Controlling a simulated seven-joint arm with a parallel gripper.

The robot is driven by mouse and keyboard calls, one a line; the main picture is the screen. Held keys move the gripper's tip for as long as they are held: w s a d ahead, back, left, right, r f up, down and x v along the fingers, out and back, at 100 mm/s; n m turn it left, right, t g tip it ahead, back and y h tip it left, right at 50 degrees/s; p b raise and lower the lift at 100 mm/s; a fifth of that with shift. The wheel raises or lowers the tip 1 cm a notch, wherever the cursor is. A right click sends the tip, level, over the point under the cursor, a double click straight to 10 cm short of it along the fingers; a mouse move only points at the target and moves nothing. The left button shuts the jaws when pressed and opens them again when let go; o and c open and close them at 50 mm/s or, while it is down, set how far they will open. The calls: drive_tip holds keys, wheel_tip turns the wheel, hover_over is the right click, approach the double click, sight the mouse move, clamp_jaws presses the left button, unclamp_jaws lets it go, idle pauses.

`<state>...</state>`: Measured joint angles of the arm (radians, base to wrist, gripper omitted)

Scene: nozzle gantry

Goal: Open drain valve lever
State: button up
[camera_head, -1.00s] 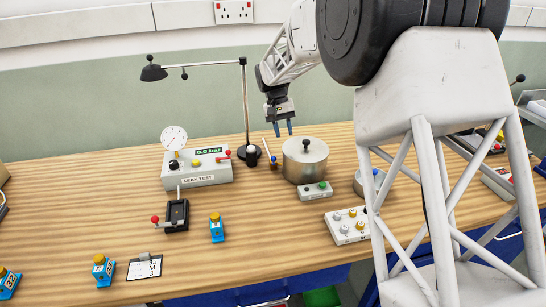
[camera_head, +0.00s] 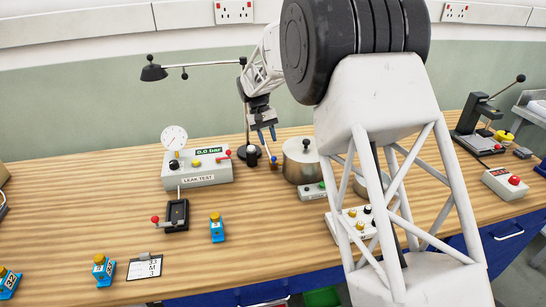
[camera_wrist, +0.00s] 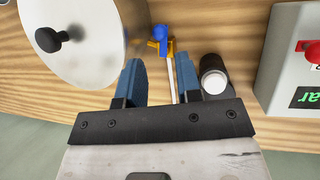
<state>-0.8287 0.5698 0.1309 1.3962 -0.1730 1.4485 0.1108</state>
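A small blue and yellow valve (camera_wrist: 160,42) stands on the wooden bench beside the lidded metal pot (camera_wrist: 70,40). A thin pale lever (camera_wrist: 172,78) runs from it toward my gripper. In the head view the valve (camera_head: 273,163) is small, just left of the pot (camera_head: 302,160). My gripper (camera_wrist: 158,62) is open, its two blue fingers apart. In the wrist view the lever shows between the fingers, closer to the right one; I cannot tell whether they touch. In the head view my gripper (camera_head: 267,135) hangs pointing down above the valve.
The lamp's base (camera_head: 249,152) stands close left of the valve; a dark cylinder with a white top (camera_wrist: 213,75) is close to the right finger. The leak test box (camera_head: 197,168) is further left. A button box (camera_head: 312,191) sits before the pot.

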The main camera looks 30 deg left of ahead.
sight(274, 159)
drive_tip(key=shift+x, duration=3.6)
drive_tip(key=shift+c, duration=0.3)
clamp_jaws()
drive_tip(key=shift+n, duration=0.3)
drive_tip(key=shift+w+d+n+t, duration=0.25)
drive_tip(key=shift+n+t, duration=0.25)
drive_tip(key=shift+n, duration=0.3)
drive_tip(key=shift+o, duration=0.3)
unclamp_jaws()
drive_tip(key=shift+m, duration=0.3)
